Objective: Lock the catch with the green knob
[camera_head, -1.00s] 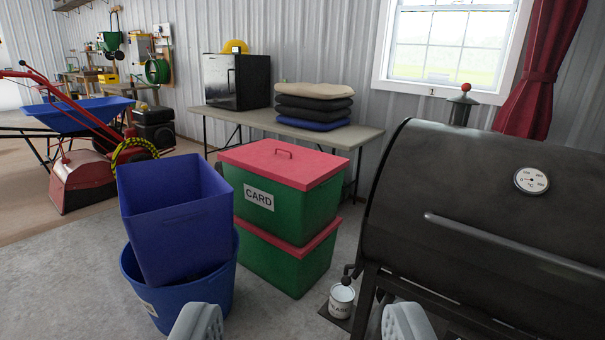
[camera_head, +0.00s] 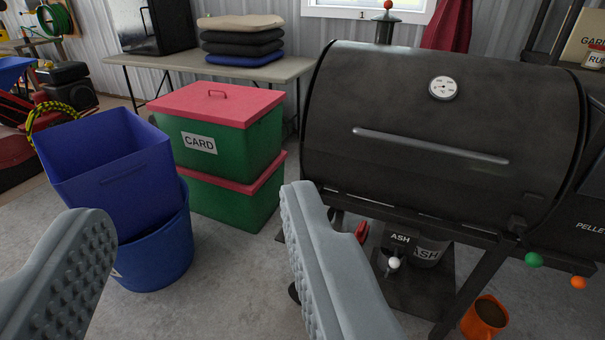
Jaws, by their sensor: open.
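A green knob (camera_head: 534,259) shows at the lower right of the black smoker (camera_head: 440,125), below its barrel. A dark catch part (camera_head: 518,225) sits just above it on the smoker's front rail; whether the two join, and the catch's position, I cannot tell. My gripper (camera_head: 196,203) is open and empty, its two grey fingers spread in the foreground. It is well to the left of the green knob and touches nothing that I can see.
An orange knob (camera_head: 579,282) is right of the green one. A white knob (camera_head: 394,263), ash bucket (camera_head: 430,252) and orange bucket (camera_head: 485,317) are low under the smoker. Blue bins (camera_head: 110,165) and green CARD boxes (camera_head: 215,140) stand left. A handle bar (camera_head: 430,146) crosses the lid.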

